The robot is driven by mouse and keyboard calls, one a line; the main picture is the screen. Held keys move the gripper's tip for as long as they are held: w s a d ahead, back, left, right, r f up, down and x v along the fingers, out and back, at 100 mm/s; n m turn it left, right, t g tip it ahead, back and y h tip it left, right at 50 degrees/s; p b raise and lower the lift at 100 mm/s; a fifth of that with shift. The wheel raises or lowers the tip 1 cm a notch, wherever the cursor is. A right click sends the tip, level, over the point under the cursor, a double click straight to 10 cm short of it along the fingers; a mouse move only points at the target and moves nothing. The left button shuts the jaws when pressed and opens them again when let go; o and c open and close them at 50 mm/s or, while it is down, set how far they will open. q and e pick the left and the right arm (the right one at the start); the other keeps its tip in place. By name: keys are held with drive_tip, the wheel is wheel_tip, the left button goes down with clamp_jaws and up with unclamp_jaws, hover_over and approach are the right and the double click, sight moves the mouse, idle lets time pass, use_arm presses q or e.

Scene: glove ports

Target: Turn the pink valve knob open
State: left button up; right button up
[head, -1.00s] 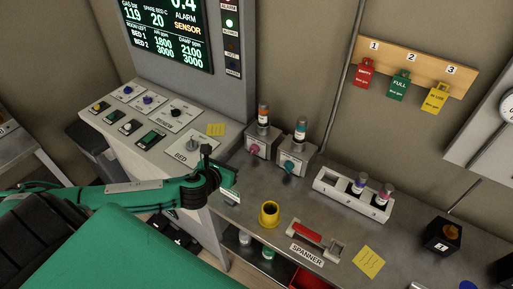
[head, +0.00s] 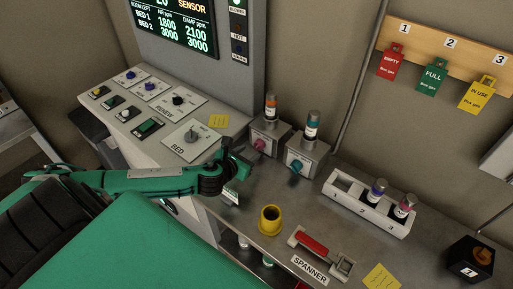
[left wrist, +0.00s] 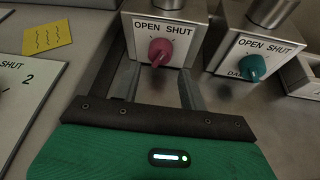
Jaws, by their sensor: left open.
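The pink valve knob (head: 260,145) sits on the front of a grey valve box with an orange-banded cylinder on top. In the left wrist view the pink knob (left wrist: 160,51) is under a label reading OPEN SHUT; I cannot tell its exact setting. My left gripper (head: 236,172) is just left of and in front of the valve box. In the left wrist view its open fingers (left wrist: 161,88) point at the pink knob, one on each side of it below, with nothing between them. My right gripper is not in view.
A second valve box with a teal knob (head: 296,167) stands close at right. The BED switch panel (head: 190,137) and a yellow note (head: 218,121) are left. A yellow cup (head: 270,220), red-handled spanner holder (head: 312,243) and white rack (head: 365,205) stand on the bench.

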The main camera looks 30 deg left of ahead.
sight(256, 148)
use_arm(q)
drive_tip(key=shift+p+x, duration=0.6)
drive_tip(key=shift+x, duration=2.2)
drive_tip(key=c, duration=0.7)
